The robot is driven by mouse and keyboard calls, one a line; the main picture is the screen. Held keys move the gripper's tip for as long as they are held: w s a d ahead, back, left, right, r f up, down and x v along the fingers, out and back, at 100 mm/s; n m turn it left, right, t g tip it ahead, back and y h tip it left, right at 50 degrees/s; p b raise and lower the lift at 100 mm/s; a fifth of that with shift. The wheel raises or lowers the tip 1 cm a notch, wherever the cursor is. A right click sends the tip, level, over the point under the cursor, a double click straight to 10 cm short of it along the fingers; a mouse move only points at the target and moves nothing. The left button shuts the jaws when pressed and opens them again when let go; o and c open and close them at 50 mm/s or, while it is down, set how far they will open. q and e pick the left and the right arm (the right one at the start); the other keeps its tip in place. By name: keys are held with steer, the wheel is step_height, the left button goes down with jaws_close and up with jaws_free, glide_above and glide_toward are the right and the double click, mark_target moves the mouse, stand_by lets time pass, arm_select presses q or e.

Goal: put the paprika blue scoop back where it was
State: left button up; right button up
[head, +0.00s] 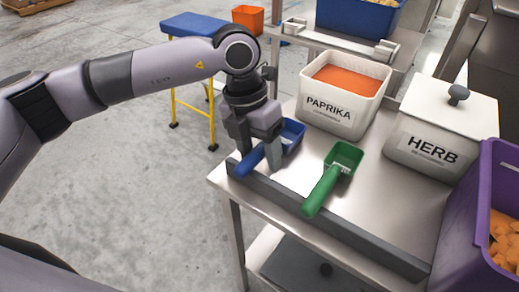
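The blue scoop (250,162) is at the left end of the steel table, its handle over the raised front rail and its bowl toward the paprika tub. My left gripper (262,150) is right over it, fingers pointing down and spread apart, one to each side of the handle. The fingers hide part of the scoop, and contact with it is hard to see. The white paprika tub (329,111), filled with orange-red powder, stands behind and to the right. My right gripper is not in view.
A green scoop (331,178) lies to the right, its handle over the rail (330,222). A lidded white herb tub (433,145) and a purple bin (468,215) stand farther right. A blue-topped stool (194,24) and an orange bin (249,18) are behind on the floor.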

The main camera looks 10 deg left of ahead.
arm_select(q)
steer(key=shift+r, duration=0.25)
steer(key=v, duration=1.1)
steer(key=shift+r+p, duration=0.4)
steer(key=shift+p, duration=0.05)
steer(key=shift+a, duration=0.1)
